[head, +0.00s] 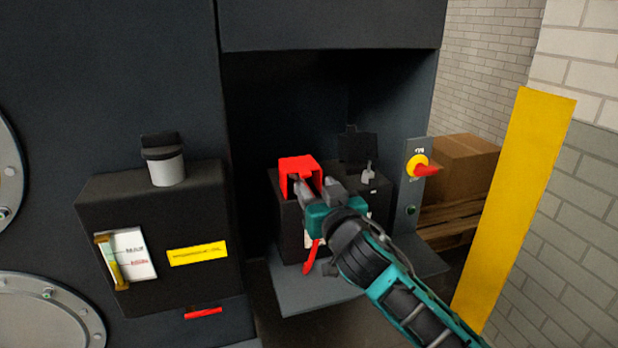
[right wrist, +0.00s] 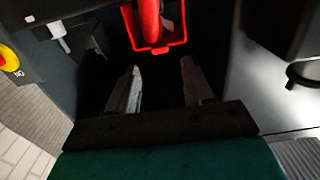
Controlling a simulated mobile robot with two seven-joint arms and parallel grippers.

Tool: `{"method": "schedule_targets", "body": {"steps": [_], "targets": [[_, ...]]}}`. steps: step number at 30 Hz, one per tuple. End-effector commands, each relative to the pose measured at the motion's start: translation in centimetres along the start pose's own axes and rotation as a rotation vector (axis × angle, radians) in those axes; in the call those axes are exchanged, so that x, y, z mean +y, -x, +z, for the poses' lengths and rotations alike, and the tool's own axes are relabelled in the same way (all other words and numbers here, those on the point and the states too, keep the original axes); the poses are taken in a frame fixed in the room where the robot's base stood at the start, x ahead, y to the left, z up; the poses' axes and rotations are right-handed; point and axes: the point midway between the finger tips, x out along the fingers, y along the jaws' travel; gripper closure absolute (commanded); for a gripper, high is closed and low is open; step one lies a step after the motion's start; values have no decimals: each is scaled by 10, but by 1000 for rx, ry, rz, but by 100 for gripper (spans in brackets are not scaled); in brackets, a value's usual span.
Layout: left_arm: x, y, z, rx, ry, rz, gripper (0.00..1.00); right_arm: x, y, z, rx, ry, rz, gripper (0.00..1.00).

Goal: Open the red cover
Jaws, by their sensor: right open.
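The red cover (head: 298,163) is a small box-like cap on top of a black box (head: 291,226) inside the dark recess, with an opening facing me. In the right wrist view the red cover (right wrist: 177,46) is at the top centre, with a red tube-like part passing into it. My right gripper (head: 316,187) is close to the cover in the head view. Its two fingers (right wrist: 160,68) are apart and empty, pointing toward the cover's lower edge. Whether a finger touches the cover cannot be told. My left gripper is out of view.
A panel with a red and yellow rotary switch (head: 421,167) stands right of the box. A black case with a yellow label (head: 197,254) is on the left. A cardboard box (head: 462,166) and a yellow post (head: 516,200) are at right. A grey shelf (head: 310,293) lies below.

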Motion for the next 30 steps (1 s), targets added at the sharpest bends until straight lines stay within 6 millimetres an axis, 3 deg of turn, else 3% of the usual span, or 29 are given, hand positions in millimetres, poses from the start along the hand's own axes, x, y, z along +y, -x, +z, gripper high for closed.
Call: {"method": "schedule_targets", "body": {"steps": [9, 24, 30], "targets": [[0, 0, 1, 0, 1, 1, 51, 0, -41, 0, 1, 1, 0, 49], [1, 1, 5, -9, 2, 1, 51, 0, -51, 0, 0, 0, -1, 49], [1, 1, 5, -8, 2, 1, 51, 0, -51, 0, 0, 0, -1, 68]]}}
